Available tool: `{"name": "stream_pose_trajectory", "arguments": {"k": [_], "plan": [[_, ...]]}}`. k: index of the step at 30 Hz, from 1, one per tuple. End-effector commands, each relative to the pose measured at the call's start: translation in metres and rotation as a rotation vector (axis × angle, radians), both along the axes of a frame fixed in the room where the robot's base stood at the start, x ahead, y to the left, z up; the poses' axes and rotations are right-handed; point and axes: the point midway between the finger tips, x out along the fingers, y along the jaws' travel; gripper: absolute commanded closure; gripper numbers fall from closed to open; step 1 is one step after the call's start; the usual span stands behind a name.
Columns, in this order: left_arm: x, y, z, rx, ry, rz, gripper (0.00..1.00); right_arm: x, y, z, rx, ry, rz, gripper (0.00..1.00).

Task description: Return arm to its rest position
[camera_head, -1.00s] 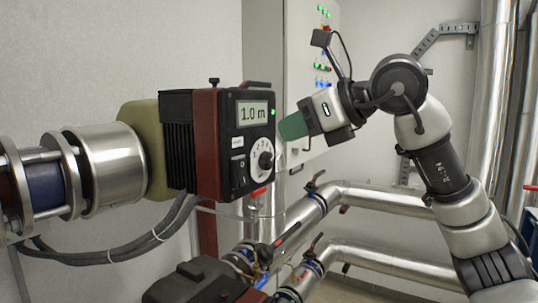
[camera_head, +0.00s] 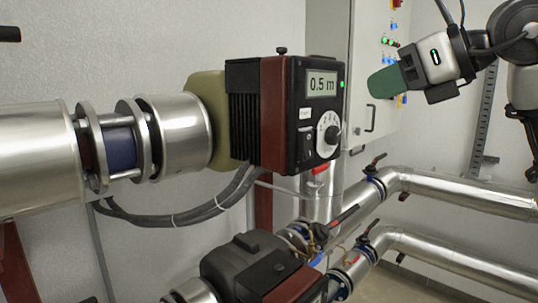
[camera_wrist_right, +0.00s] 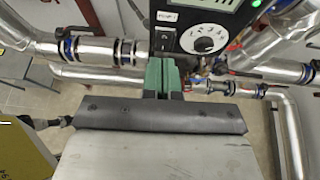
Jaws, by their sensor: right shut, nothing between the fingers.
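My right gripper (camera_head: 382,83) is at the upper right of the head view, raised and to the right of the pump control box. Its green fingers are together and hold nothing; they also show in the right wrist view (camera_wrist_right: 163,75). The control box (camera_head: 298,115) has a display reading 0.5 m and a white dial with a dark knob (camera_head: 332,134). In the wrist view the dial (camera_wrist_right: 205,38) lies beyond the fingertips, apart from them. My left gripper is not in view.
A grey cabinet (camera_head: 366,40) with lit buttons stands behind the gripper. Silver pipes (camera_head: 460,196) with valves run below to the right. A second pump (camera_head: 245,262) sits at the bottom. A thick horizontal pipe (camera_head: 35,155) enters from the left. Bare wall is at the upper left.

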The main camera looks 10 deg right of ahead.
Motion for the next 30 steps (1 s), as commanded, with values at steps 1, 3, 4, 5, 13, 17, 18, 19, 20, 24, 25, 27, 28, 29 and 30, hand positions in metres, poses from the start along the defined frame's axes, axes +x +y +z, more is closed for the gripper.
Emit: {"name": "stream_pose_trajectory", "arguments": {"k": [1,3,4,5,13,17,18,19,20,24,25,27,28,29,30], "plan": [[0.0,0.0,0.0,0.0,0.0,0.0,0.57,0.004,0.012,-0.01,0.024,0.008,0.045,1.0],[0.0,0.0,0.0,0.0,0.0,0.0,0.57,0.01,0.037,-0.027,0.1,0.016,0.144,1.0],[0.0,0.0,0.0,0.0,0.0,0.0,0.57,0.011,0.05,-0.036,0.146,0.022,0.196,1.0],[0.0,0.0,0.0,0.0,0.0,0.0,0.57,0.012,0.063,-0.044,0.203,0.03,0.251,1.0],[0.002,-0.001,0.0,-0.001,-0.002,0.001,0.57,0.001,0.128,-0.104,0.991,0.182,0.571,1.0],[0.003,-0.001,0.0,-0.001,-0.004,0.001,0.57,0.009,0.113,-0.134,1.446,0.292,0.514,1.0],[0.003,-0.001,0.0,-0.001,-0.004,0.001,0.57,0.014,0.104,-0.147,1.584,0.329,0.465,1.0],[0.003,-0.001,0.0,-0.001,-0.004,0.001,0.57,0.017,0.097,-0.159,1.687,0.359,0.419,1.0],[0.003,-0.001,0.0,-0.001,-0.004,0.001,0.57,0.022,0.089,-0.173,1.788,0.388,0.362,1.0],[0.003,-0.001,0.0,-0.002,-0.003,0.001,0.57,0.035,0.05,-0.258,2.215,0.525,-0.012,1.0],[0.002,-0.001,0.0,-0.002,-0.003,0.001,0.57,0.035,0.043,-0.279,2.292,0.553,-0.114,1.0],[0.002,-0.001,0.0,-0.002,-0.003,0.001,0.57,0.03,0.028,-0.331,2.433,0.613,-0.359,1.0],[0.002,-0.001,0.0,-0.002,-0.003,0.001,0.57,0.026,0.023,-0.352,2.482,0.637,-0.468,1.0],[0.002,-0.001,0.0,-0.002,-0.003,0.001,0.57,0.02,0.018,-0.374,2.523,0.663,-0.58,1.0],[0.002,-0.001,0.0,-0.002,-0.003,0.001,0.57,0.01,0.014,-0.403,2.567,0.695,-0.732,1.0]]}}
